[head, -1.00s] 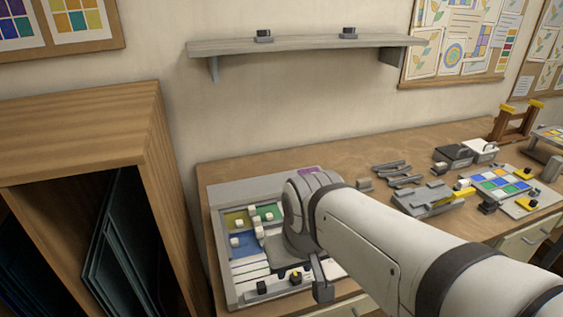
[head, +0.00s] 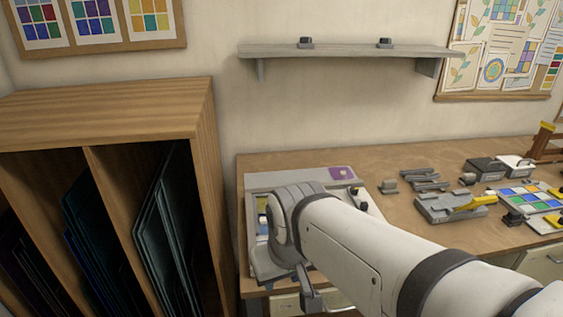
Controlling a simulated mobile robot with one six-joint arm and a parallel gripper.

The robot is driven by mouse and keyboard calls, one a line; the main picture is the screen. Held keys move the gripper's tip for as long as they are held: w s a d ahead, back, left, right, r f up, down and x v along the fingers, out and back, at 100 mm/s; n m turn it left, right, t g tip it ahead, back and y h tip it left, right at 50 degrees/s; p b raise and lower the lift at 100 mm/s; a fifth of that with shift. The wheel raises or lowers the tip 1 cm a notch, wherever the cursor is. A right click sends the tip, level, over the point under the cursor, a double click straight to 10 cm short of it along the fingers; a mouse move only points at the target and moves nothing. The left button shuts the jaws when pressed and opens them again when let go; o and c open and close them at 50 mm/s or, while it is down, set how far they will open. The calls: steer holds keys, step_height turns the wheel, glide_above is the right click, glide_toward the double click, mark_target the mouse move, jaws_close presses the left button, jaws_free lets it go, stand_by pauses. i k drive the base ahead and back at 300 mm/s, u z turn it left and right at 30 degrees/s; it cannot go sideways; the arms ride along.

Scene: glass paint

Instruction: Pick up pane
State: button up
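Dark glass panes (head: 168,235) stand upright, leaning in the right-hand compartment of a wooden rack. Bluish panes (head: 90,240) lean in the compartment to its left, and darker ones (head: 20,265) at the far left. My gripper (head: 285,255) is over the grey tray (head: 262,181) on the bench, right of the rack and apart from it. My wrist and forearm hide the fingers and most of the tray, so I cannot see whether the gripper holds anything. A purple square (head: 342,173) shows at the tray's back right corner.
The wooden rack (head: 110,112) stands close to the left end of the bench (head: 415,215). Grey holders (head: 447,205), a coloured-square panel (head: 524,197) and small blocks occupy the bench to the right. A grey wall shelf (head: 350,51) hangs above.

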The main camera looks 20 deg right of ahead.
mark_target(337, 174)
steer(key=u, duration=1.5)
steer(key=k, duration=1.15)
steer(key=z, duration=1.85)
steer(key=i, duration=1)
steer(key=z, duration=0.05)
